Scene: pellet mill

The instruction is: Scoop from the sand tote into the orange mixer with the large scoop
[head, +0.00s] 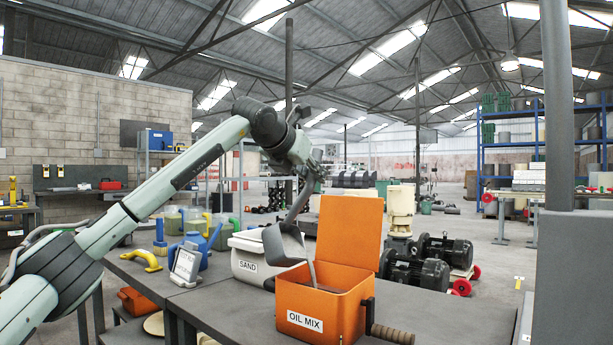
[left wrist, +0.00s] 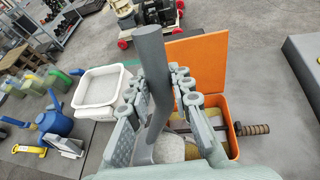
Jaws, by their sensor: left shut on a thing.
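My left gripper (head: 312,172) is shut on the handle of the large grey scoop (head: 285,245). In the left wrist view the gripper's fingers (left wrist: 157,92) lie on both sides of the scoop handle (left wrist: 151,60). The scoop hangs at the left edge of the open orange mixer (head: 325,309), its bowl tilted. Pale material (left wrist: 168,150) shows at the bowl in the left wrist view. The mixer is labelled OIL MIX, and its lid (head: 350,236) stands up. The white sand tote (head: 249,269) is left of the mixer, partly behind the scoop. My right gripper is out of view.
The mixer's crank handle (head: 392,334) sticks out to the right. Left of the tote are a blue can (head: 196,240), a small sign stand (head: 185,265) and a yellow handle (head: 141,260). Motors (head: 430,262) stand behind. The grey tabletop (head: 455,315) is clear on the right.

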